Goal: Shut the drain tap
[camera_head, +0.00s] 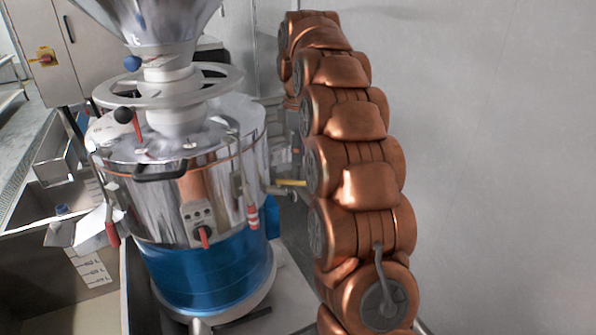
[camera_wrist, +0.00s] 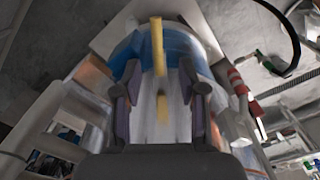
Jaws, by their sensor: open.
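The drain tap has a yellow lever (camera_head: 291,183) on a short metal outlet at the right side of the grinder (camera_head: 205,272). In the head view the lever points right, toward my arm, and its end is partly hidden. In the wrist view the yellow lever (camera_wrist: 157,45) shows as a long narrow strip running up the middle of the picture. My gripper (camera_wrist: 159,78) is open, with one dark finger to each side of this strip. I cannot tell whether either finger touches it. My gripper is not clearly visible in the head view.
The grinder has a polished upper drum, a blue lower body and a hopper (camera_head: 150,18) on top. A red-and-white handle (camera_head: 252,217) hangs on its side, near the tap. A bare wall (camera_head: 500,150) fills the right.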

